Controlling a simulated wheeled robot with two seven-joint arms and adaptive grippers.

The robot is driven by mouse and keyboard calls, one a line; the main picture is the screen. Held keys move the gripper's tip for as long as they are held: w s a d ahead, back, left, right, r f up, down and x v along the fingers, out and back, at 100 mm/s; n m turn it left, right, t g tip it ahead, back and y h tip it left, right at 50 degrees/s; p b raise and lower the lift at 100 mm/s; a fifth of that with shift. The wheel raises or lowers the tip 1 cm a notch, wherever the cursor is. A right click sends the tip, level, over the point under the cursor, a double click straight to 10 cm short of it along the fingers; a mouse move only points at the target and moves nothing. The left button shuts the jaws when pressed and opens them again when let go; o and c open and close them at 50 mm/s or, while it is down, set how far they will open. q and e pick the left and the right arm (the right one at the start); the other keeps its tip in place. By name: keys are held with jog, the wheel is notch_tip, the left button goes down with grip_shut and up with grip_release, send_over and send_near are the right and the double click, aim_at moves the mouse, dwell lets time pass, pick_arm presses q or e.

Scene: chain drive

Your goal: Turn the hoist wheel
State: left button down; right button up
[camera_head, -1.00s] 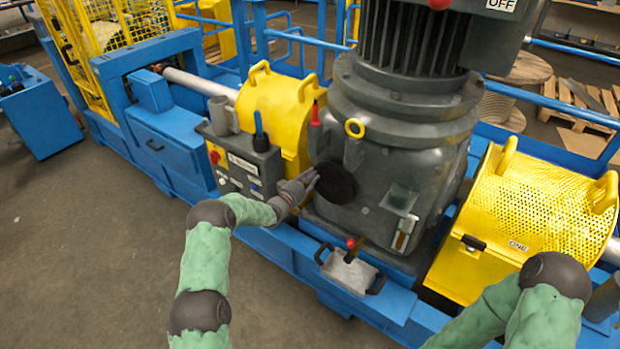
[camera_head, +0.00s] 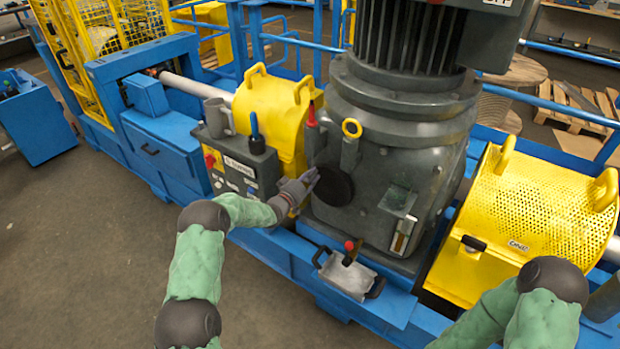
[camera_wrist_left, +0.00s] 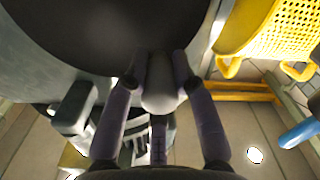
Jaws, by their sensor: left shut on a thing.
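The hoist wheel (camera_head: 334,187) is a dark round disc on the front of the grey gearbox housing in the head view. It fills the upper part of the left wrist view (camera_wrist_left: 110,30). My left gripper (camera_head: 311,181) is at the wheel's left edge. In the left wrist view, my left gripper (camera_wrist_left: 162,75) has its fingers closed around a grey rounded knob (camera_wrist_left: 160,98) at the wheel's lower rim. In the head view the fingers hide the knob. My right arm shows at the lower right; its gripper does not show.
Left of the wheel stands a grey control box (camera_head: 240,168) with a mug (camera_head: 217,118) on it. Yellow guards (camera_head: 268,110) flank the gearbox (camera_head: 385,165). Open floor lies at front left.

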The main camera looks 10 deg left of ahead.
pick_arm(q)
jog(key=c, duration=1)
grip_release()
jog(key=shift+d, duration=0.1)
jog(key=v, duration=1.2)
jog(key=shift+f, duration=0.1)
